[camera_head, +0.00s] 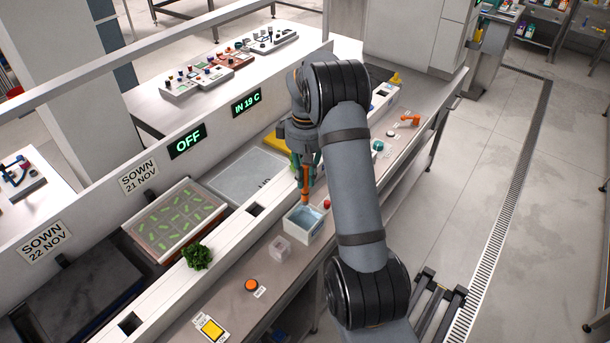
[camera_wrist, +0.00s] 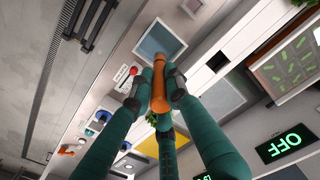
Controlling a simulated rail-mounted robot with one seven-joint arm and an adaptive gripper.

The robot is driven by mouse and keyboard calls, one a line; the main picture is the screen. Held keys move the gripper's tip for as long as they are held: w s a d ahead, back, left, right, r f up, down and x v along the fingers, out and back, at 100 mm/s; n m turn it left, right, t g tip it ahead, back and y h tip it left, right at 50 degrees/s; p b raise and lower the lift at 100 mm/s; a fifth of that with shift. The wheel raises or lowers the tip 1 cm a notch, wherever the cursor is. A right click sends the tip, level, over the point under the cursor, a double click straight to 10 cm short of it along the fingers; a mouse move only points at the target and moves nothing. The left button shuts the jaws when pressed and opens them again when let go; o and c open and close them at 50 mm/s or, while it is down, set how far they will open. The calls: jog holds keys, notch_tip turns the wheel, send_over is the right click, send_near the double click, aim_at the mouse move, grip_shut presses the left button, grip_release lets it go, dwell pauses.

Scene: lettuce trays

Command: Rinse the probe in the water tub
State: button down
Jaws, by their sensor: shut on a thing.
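My gripper (camera_head: 306,163) points down with its green fingers shut on the orange probe (camera_head: 306,188). In the wrist view the fingertips (camera_wrist: 160,92) close around the probe (camera_wrist: 158,72). The water tub (camera_head: 288,226) is a small white box with blue water, standing on the bench below the gripper. It also shows in the wrist view (camera_wrist: 139,57), just beyond the probe's end. The probe is about upright, and its lower end overlaps the tub's opening in the head view. I cannot tell whether the tip touches the water.
A lettuce head (camera_head: 197,256) sits on the ledge by a seedling tray (camera_head: 140,235). An orange button (camera_head: 251,285) lies nearer.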

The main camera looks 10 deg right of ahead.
aim_at(305, 200)
jog(key=shift+f+b, duration=3.3)
jog(key=shift+f, duration=1.05)
jog(key=shift+f, duration=0.2)
jog(key=shift+f+b, duration=0.4)
jog(key=shift+b, duration=0.1)
notch_tip(305, 200, up, 10)
jog(key=p, duration=0.8)
jog(key=shift+f, duration=0.15)
jog(key=shift+s, duration=0.1)
